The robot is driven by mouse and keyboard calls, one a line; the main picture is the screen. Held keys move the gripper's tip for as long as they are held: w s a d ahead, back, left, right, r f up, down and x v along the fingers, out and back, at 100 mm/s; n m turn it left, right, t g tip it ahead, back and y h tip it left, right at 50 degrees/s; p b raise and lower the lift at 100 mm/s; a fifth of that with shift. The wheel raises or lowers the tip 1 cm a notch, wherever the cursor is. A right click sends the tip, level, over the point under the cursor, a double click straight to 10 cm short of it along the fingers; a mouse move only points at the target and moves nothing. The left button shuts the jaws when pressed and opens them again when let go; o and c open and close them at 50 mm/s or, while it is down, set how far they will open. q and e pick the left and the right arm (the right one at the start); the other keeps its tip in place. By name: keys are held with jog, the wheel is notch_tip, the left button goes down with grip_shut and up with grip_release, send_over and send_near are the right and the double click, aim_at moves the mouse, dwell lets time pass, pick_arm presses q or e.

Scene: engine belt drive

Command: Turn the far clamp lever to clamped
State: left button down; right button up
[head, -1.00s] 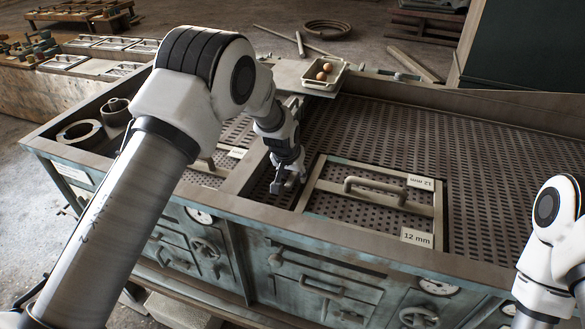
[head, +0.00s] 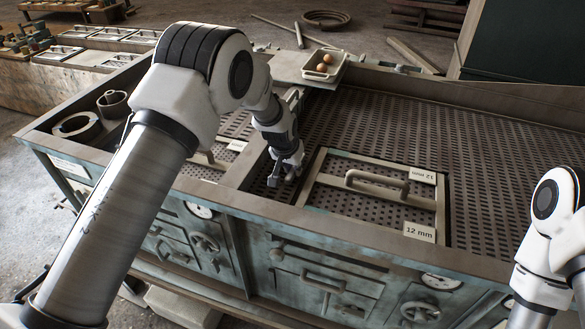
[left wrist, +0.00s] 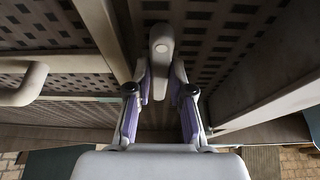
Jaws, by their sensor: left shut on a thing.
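My left gripper (head: 284,177) reaches down into the narrow gap between the framed 12 mm screen panel (head: 366,190) and the divider on its left. In the left wrist view my left gripper (left wrist: 161,78) has its two fingers closed on a grey lever with a rounded end (left wrist: 160,38), which stands between them. In the head view the gripper largely hides this lever, so its angle is hard to tell. Of my right arm only a white part shows at the right edge; its gripper is out of view.
The panel has a raised bar handle (head: 377,183) close to the right of my left gripper. A tray with brown balls (head: 323,69) stands on the far rim. Rings (head: 77,127) lie in the left corner. The perforated deck (head: 480,160) on the right is clear.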

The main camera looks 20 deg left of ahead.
pick_arm(q)
jog(key=m+b, duration=0.2)
jog(key=b, duration=0.1)
jog(key=m+h+b, duration=0.1)
jog(key=m+b, duration=0.1)
jog(key=b, duration=0.2)
jog(key=a+f+m+g+h+b, duration=0.1)
jog(key=m+b, duration=0.2)
jog(key=shift+w+a+b, duration=0.1)
jog(key=shift+w+b, duration=0.1)
jog(key=shift+b, duration=0.1)
jog(key=shift+w+a+r+m+g+h+b, duration=0.15)
jog(key=shift+m+g+h+b, duration=0.15)
jog(key=shift+m+h+b, duration=0.35)
jog(key=shift+w+m+b, duration=0.1)
jog(key=shift+m+b, duration=0.2)
jog(key=shift+m, duration=0.85)
jog(key=shift+w+a+r+m+g+h, duration=0.15)
jog(key=shift+m+g+h, duration=0.1)
jog(key=shift+m+g, duration=0.5)
jog(key=m, duration=0.1)
jog(key=m+p, duration=0.1)
jog(key=shift+w+m+g, duration=0.2)
jog(key=shift+m+g, duration=0.15)
jog(key=shift+w+m+g+p, duration=0.2)
jog(key=shift+m+g+p, duration=0.35)
jog(key=shift+m, duration=0.65)
jog(key=shift+f, duration=0.2)
